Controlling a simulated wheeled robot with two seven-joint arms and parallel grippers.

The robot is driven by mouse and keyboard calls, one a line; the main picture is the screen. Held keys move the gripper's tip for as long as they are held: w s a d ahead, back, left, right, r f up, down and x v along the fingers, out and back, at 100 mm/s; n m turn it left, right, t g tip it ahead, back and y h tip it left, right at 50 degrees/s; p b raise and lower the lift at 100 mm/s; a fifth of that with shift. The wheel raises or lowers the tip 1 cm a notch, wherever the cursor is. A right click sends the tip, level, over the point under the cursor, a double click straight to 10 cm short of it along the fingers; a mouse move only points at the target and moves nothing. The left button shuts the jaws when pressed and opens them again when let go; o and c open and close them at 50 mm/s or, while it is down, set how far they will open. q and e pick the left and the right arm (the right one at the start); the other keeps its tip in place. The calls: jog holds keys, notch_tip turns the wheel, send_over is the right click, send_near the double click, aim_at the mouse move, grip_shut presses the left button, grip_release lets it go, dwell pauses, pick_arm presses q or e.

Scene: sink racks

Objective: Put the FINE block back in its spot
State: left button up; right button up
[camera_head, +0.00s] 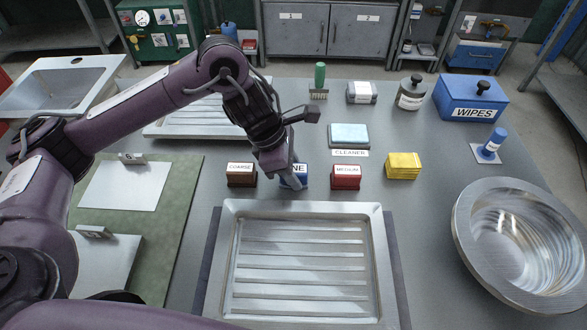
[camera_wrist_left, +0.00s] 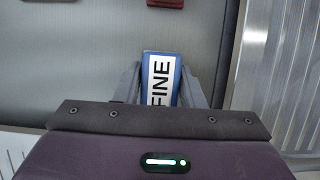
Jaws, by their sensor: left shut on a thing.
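The blue FINE block (camera_head: 300,181) stands on the grey table in the row between the brown COARSE block (camera_head: 241,175) and the red MEDIUM block (camera_head: 346,178). My left gripper (camera_head: 287,176) comes down over it and is shut on it. The fingers partly hide its label in the head view. In the left wrist view the FINE block (camera_wrist_left: 160,78) sits between the two fingers with its label readable. Whether it rests fully on the table is hard to tell. My right gripper is not in view.
A ribbed metal tray (camera_head: 374,214) lies just in front of the row. Yellow pads (camera_head: 403,166) are to the right, and a light blue CLEANER block (camera_head: 349,135) is behind. A large metal bowl (camera_head: 466,215) stands at the right.

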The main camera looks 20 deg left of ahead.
pick_arm(q)
jog(key=shift+f, duration=0.1)
jog(key=o, duration=1)
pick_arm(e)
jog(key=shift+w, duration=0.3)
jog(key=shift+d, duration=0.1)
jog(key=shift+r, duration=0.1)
